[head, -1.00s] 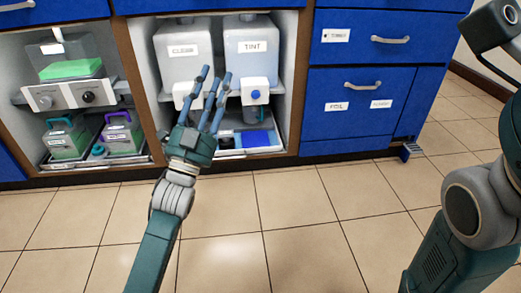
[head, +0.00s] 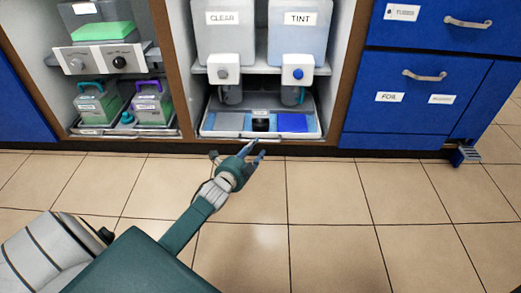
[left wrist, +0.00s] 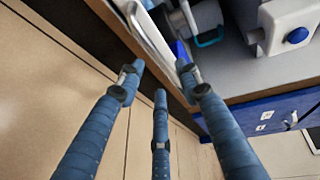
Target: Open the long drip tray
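A long, shallow drip tray (head: 228,134) lies at the bottom of the middle cabinet bay, under the CLEAR and TINT containers. It holds grey and blue pads and a small black item. My left gripper (head: 252,152) is low, just in front of the tray's front edge. In the left wrist view my left gripper (left wrist: 160,82) has its three fingers spread, with nothing between them. A pale bar at the tray's front (left wrist: 152,36) shows just beyond the fingertips; I cannot tell whether they touch. My right gripper is out of view.
The CLEAR container (head: 224,40) and TINT container (head: 298,38) stand on a shelf above, with spigots and cups below. Another tray (head: 130,131) with green-filled boxes is in the left bay. Blue drawers (head: 415,95) are at right. The tiled floor in front is clear.

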